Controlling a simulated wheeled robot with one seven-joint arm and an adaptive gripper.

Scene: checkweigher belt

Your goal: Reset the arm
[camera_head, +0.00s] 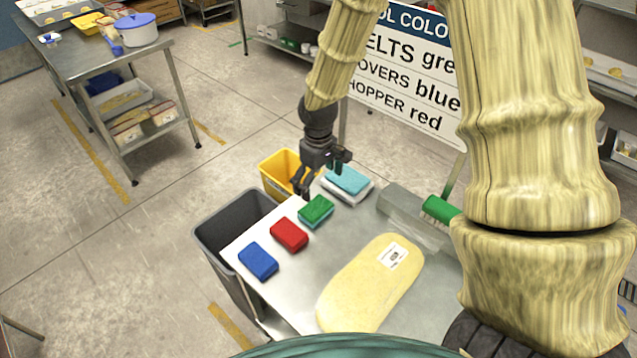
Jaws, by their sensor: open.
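My gripper (320,178) is dark grey and hangs at the end of my bamboo-textured arm. It is open, with nothing seen between its fingers. It is over the far left edge of the metal table (290,300), near a yellow bin and the far end of a row of sponges. A green sponge (316,211), a red sponge (289,234) and a blue sponge (258,261) lie along the table's left side. Teal cloths (347,180) in a white tray lie just right of the gripper. Whether the fingers touch anything is hard to tell.
A large yellow oval piece (372,282) with a label lies on the table, near a clear cover (408,216) and a green brush (440,209). A grey bin (222,228) and the yellow bin (283,168) stand beside the table. A colour sign (408,85) stands behind. Open floor lies left.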

